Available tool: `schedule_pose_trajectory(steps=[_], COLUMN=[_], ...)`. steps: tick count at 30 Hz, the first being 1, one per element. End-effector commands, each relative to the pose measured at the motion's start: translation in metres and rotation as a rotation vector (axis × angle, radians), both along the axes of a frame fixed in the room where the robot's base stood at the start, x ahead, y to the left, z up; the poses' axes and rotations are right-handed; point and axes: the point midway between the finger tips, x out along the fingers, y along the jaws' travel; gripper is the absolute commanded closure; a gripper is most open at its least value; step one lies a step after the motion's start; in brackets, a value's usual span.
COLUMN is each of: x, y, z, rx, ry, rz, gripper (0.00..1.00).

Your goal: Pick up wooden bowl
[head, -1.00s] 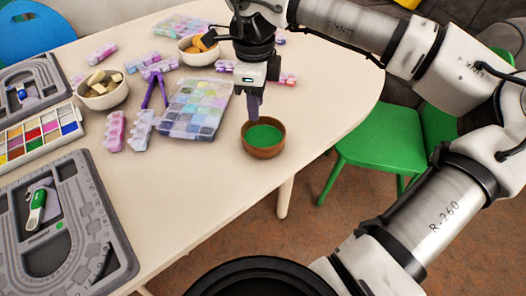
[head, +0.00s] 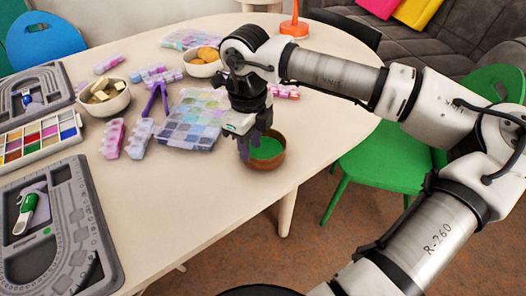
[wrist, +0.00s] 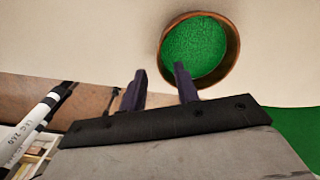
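The wooden bowl (head: 264,160) is brown and round, with a green fill inside. It stands upright on the white table (head: 200,235) near its right edge. In the wrist view the wooden bowl (wrist: 231,42) is at the top, right of centre. My gripper (head: 250,148) is over the left side of the bowl in the head view and hides part of its rim. In the wrist view my gripper (wrist: 157,80) has its two dark fingers apart with nothing between them. The right finger overlaps the bowl's lower-left rim; the left finger is outside the bowl. I cannot tell whether it touches.
A clear bead box (head: 192,120) lies left of the bowl, with purple pliers (head: 156,98) and small bead cases beyond. Two white bowls (head: 105,104) stand farther back. Grey bead boards (head: 75,235) are at left. A green chair (head: 385,158) is beyond the right edge.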

Motion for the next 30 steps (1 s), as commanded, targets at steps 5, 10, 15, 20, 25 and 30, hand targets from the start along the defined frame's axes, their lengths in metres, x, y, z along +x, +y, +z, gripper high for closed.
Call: schedule_pose_trajectory(steps=[5,10,15,20,25,30], x=[-0.002,-0.002,-0.002,-0.002,-0.002,-0.002], y=[-0.001,-0.001,-0.001,-0.001,-0.001,-0.001], z=[-0.026,-0.046,-0.049,-0.049,-0.049,-0.049], rx=[0.002,0.0,0.0,0.0,0.0,0.0], ry=[0.005,0.001,0.001,0.001,0.001,0.001], rz=[0.0,0.0,0.0,0.0,0.0,0.0], gripper=[0.69,0.69,0.69,0.77,0.99,1.0])
